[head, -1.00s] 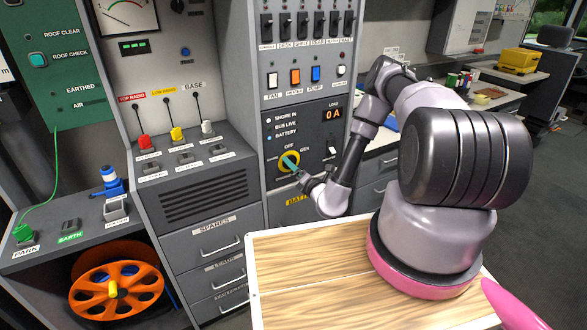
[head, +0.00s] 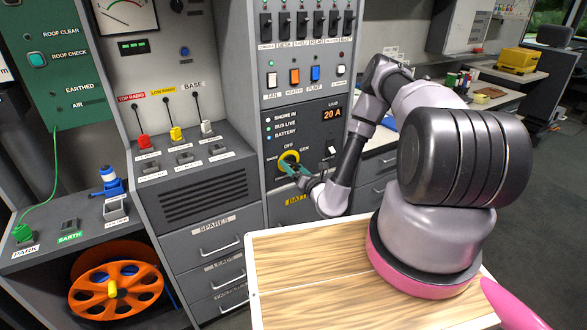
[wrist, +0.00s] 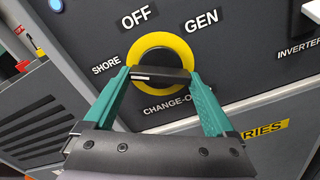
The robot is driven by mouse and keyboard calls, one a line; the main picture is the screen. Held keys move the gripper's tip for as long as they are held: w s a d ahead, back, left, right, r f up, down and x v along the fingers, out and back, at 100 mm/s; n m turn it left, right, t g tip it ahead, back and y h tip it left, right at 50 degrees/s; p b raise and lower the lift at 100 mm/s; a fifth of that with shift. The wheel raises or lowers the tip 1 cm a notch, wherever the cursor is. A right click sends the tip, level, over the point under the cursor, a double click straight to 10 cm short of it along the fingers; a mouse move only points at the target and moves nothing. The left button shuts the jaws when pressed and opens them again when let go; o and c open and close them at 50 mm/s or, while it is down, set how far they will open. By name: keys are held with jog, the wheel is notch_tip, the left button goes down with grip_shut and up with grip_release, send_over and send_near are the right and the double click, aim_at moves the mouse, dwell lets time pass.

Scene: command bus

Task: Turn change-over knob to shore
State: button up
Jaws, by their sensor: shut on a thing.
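The change-over knob (wrist: 161,59) has a yellow ring and a black bar handle (wrist: 163,75). In the wrist view the bar lies nearly level. A white mark shows at its left end, on the side of the SHORE label (wrist: 106,65). OFF is above the knob and GEN at the upper right. My gripper (wrist: 159,77) has its teal fingers at the two ends of the bar and is shut on it. In the head view the knob (head: 289,157) is partly hidden by my gripper (head: 291,167).
The load display (head: 332,114) reads 20 A. Lamps for shore in, bus live and battery (head: 269,133) sit above left of the knob. A switch (head: 331,151) is to its right. A wooden-topped surface (head: 320,270) lies below my arm.

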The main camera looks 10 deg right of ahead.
jog(key=shift+s+f, duration=0.1)
jog(key=o, duration=1.1)
jog(key=shift+c, duration=0.2)
jog(key=v, duration=1)
jog(key=shift+s+d, duration=0.15)
jog(key=shift+s, duration=0.2)
